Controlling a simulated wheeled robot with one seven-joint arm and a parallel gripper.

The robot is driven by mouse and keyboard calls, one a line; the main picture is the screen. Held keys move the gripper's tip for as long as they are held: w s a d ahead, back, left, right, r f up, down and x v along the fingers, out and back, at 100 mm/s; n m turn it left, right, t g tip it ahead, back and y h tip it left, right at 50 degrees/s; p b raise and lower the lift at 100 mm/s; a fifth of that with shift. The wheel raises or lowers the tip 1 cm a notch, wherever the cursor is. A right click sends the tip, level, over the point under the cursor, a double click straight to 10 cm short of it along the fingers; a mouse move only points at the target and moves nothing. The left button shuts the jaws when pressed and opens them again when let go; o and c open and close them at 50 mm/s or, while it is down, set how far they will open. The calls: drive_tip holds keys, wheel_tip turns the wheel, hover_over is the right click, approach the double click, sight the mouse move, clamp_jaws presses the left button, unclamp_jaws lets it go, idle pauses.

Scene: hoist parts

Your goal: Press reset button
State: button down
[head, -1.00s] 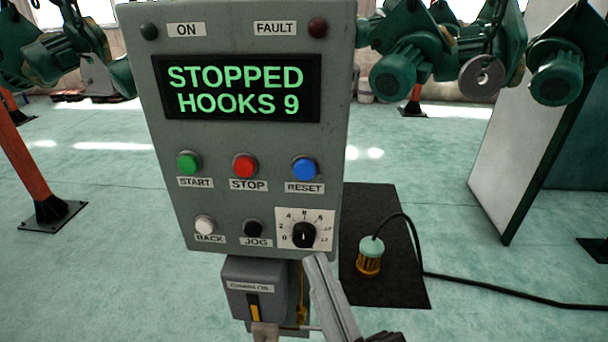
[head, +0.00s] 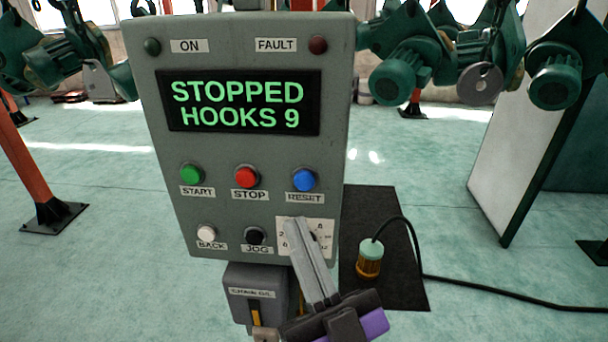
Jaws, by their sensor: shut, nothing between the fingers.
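The blue reset button (head: 304,180) is on the right of the upper button row of the grey control panel (head: 215,148), above its RESET label (head: 304,198). My gripper (head: 293,222) is shut and empty. Its fingertips are just below the RESET label, in front of the rotary dial (head: 319,228), hiding most of the dial. In the picture the tips are below the blue button and apart from it. The panel's screen (head: 240,103) reads STOPPED HOOKS 9.
The red stop button (head: 246,176) and green start button (head: 191,174) are left of reset. The white back button (head: 206,233) and black jog button (head: 254,235) are below. A corded lamp-like device (head: 369,259) stands on a black mat (head: 385,294) at right.

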drive_tip(key=shift+w+d+p, duration=0.15)
drive_tip(key=shift+w+p, duration=1.4)
drive_tip(key=shift+w, duration=1.7)
drive_tip(key=shift+w+r, duration=0.1)
drive_tip(key=shift+w+p, duration=0.3)
drive_tip(key=shift+w, duration=0.4)
drive_tip(key=shift+s, duration=0.1)
idle(0.4)
drive_tip(key=shift+s, duration=0.7)
drive_tip(key=shift+s, duration=0.1)
drive_tip(key=shift+s+b, duration=1.1)
drive_tip(key=shift+s, duration=1.3)
